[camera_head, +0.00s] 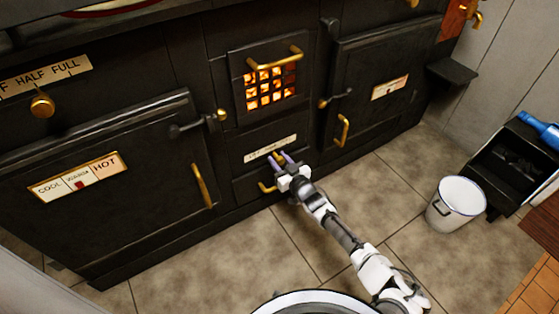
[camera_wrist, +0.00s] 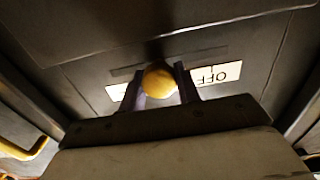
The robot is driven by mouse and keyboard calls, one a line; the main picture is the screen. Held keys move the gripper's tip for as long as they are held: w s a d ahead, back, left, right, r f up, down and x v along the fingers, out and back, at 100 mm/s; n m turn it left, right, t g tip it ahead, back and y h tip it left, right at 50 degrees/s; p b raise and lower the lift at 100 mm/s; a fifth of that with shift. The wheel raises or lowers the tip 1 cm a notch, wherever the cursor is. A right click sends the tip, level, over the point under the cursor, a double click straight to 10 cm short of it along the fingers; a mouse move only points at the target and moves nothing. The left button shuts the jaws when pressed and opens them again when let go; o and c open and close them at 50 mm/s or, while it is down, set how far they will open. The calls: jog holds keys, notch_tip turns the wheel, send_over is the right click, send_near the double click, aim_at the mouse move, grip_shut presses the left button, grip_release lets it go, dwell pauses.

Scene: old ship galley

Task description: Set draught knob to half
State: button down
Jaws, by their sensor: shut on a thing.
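The draught knob is a round brass knob (camera_wrist: 160,80) on the black panel below the glowing fire grate. A pale label plate (camera_head: 270,148) lies behind it. In the wrist view, the word OFF (camera_wrist: 214,75) shows upside down to the right of the knob, and the rest of the plate is partly hidden by the knob and fingers. My gripper (camera_head: 280,159) is shut on the knob, with one purple-grey finger on each side (camera_wrist: 160,84). The knob's pointer setting cannot be made out.
A similar brass knob (camera_head: 42,105) sits at the far left under a HALF FULL plate. The fire grate (camera_head: 270,88) glows above my gripper. Brass handles (camera_head: 202,186) stick out from the oven doors. A white bucket (camera_head: 456,203) stands on the tiled floor at right.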

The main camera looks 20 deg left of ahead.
jog(key=shift+s+a+f+b, duration=0.1)
jog(key=shift+s+a+b, duration=0.2)
jog(key=shift+s+b, duration=0.05)
jog(key=c, duration=1)
grip_release()
jog(key=shift+c, duration=0.2)
jog(key=p+v, duration=0.2)
jog(key=v, duration=1.1)
jog(key=shift+s+d+p, duration=0.25)
jog(key=shift+d+p, duration=0.05)
jog(key=shift+p, duration=0.1)
